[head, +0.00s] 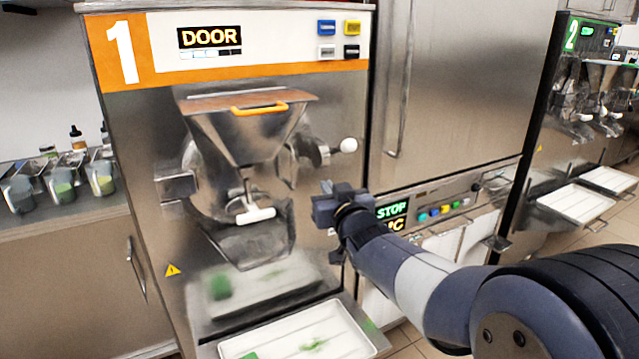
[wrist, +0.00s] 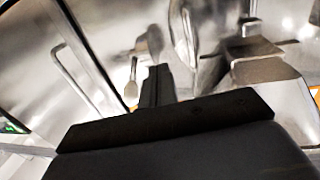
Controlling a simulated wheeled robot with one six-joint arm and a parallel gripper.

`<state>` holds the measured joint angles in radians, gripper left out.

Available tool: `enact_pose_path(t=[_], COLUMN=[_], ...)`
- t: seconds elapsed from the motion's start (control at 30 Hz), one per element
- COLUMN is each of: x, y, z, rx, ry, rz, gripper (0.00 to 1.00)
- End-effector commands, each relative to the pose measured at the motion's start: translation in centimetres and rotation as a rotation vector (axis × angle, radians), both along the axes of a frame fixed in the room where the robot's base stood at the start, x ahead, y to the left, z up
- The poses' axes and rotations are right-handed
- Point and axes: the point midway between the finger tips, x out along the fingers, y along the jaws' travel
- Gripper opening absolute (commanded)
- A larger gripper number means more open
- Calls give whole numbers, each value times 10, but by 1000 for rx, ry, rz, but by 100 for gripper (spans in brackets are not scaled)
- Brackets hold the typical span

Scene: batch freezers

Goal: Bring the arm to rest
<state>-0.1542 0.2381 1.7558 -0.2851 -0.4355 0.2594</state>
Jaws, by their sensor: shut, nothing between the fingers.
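My arm (head: 420,275) reaches in from the lower right in the head view. My gripper (head: 322,205) is at its end, in front of the right side of freezer 1 (head: 140,130), near the panel reading STOP. In the wrist view my gripper (wrist: 157,82) shows as dark fingers close together, with nothing between them. The fingers seem apart from the machine, though the exact gap cannot be told. Steel machine parts fill the view behind them.
Freezer 1 has a DOOR display (head: 209,37), a hopper with an orange handle (head: 260,108), a white-gripped lever (head: 256,215) and a white-knobbed lever (head: 348,145). A white tray (head: 350,345) with green smears lies below. Freezer 2 (head: 570,85) stands right. Pans line the left counter (head: 40,225).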

Motion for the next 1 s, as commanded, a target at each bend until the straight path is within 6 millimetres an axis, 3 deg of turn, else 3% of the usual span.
enact_pose_path(t=[0.2, 0.63, 0.77, 1.0], x=[-15, -16, -8, 24], y=[-7, -7, -4, 12], z=[0, 0, 0, 0], rx=[0, 0, 0, 0], ry=[-1, 0, 0, 2], rz=[0, 0, 0, 2], gripper=[0, 0, 0, 0])
